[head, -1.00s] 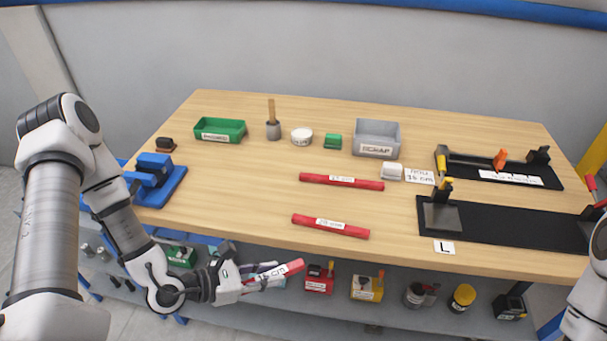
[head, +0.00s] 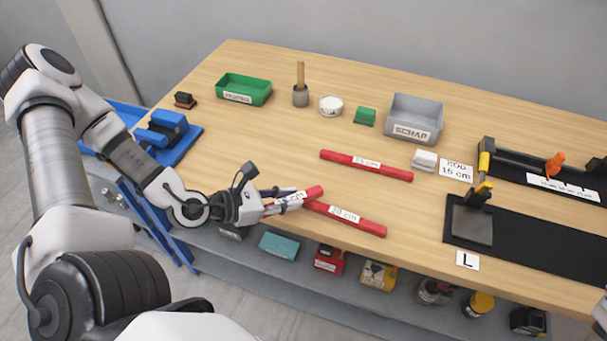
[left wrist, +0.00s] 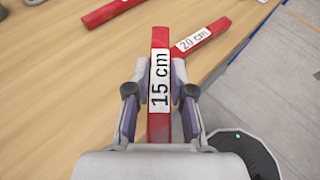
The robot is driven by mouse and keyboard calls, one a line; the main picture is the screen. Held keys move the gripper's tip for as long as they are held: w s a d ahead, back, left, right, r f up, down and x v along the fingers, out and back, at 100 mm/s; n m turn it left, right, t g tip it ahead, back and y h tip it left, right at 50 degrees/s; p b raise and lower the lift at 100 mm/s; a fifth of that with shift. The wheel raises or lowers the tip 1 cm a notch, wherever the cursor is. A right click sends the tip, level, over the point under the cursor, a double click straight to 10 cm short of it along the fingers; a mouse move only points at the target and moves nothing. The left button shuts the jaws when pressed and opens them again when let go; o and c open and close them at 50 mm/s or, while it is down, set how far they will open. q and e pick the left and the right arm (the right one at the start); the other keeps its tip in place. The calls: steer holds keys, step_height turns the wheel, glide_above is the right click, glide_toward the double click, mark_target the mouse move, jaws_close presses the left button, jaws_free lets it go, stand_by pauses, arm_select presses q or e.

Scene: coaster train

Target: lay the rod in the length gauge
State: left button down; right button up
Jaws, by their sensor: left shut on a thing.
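My left gripper (head: 288,200) is shut on a red rod (head: 314,193) over the table's front edge. In the left wrist view the rod (left wrist: 160,40) carries a white "15 cm" label and lies between the two fingers (left wrist: 159,95), sticking out past them. The black fixture at the back right, with an orange slider (head: 555,166) and a white printed strip (head: 562,188), looks like the length gauge (head: 510,177); its right end is cut off. The held rod is well left of it.
A red "20 cm" rod (head: 365,224) lies just beyond the held rod; another red rod (head: 366,165) lies behind. A black board (head: 540,252) with a grey plate is at front right. A "ROD 15 cm" card (head: 456,170), white block (head: 424,160) and scrap bin (head: 414,118) stand farther back.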

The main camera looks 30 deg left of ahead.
arm_select(q)
steer(key=b, duration=0.3)
glide_above(302, 182)
steer(key=shift+w+f, duration=0.15)
steer(key=shift+f, duration=0.5)
step_height(302, 182, down, 3)
steer(key=shift+f+b, duration=0.1)
steer(key=shift+b, duration=0.45)
steer(key=shift+f, duration=0.1)
steer(key=c, duration=1)
jaws_free()
steer(key=shift+f, duration=0.1)
arm_select(e)
steer(key=f, duration=0.5)
steer(key=shift+w+f, duration=0.25)
steer(key=shift+w, duration=0.05)
